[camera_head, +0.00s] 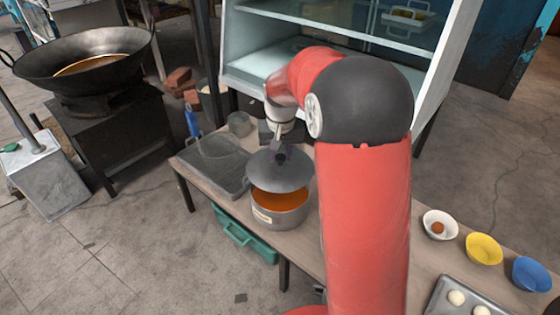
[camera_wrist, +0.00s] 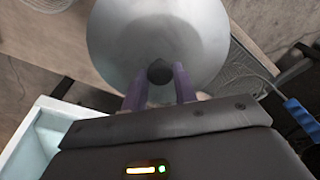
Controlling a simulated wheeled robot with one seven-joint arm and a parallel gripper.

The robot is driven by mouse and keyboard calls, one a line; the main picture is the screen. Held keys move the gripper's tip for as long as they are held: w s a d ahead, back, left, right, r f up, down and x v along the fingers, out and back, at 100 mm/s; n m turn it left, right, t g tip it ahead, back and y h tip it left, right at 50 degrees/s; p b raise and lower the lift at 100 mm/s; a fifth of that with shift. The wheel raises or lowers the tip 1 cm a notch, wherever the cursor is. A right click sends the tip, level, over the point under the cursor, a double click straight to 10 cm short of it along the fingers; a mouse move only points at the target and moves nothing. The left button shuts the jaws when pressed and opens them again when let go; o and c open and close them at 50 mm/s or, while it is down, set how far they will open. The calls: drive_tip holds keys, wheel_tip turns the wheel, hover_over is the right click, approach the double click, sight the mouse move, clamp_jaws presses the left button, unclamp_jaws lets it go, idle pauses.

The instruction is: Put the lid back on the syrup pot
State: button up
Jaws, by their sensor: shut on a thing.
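The syrup pot (camera_head: 283,213) stands on the table with orange syrup showing inside, its front facing me with a pale label. The grey round lid (camera_head: 268,176) is held above the pot and overlaps its far left part in the head view. My gripper (camera_head: 279,156) is shut on the lid's dark knob. In the wrist view the lid (camera_wrist: 157,35) fills the upper middle, and its black knob (camera_wrist: 160,72) sits between the purple fingertips of my gripper (camera_wrist: 160,85). The pot is hidden in the wrist view. I cannot tell whether the lid touches the pot's rim.
A dark tray (camera_head: 214,160) lies left of the pot on the table, with a grey can (camera_head: 239,124) behind it. White (camera_head: 440,224), yellow (camera_head: 484,249) and blue (camera_head: 531,274) bowls stand at right, near a dough tray (camera_head: 462,297). A glass cabinet (camera_head: 262,62) stands behind.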

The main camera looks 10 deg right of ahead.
sight(281, 165)
drive_tip(key=shift+f+b, duration=2)
drive_tip(key=shift+f, duration=1.25)
drive_tip(key=shift+f+b, duration=0.5)
drive_tip(key=shift+f, duration=0.35)
drive_tip(key=shift+f, duration=0.1)
drive_tip(key=o, duration=1.6)
drive_tip(key=shift+p, duration=0.35)
drive_tip(key=shift+r+p, duration=2.65)
drive_tip(key=shift+r, duration=0.9)
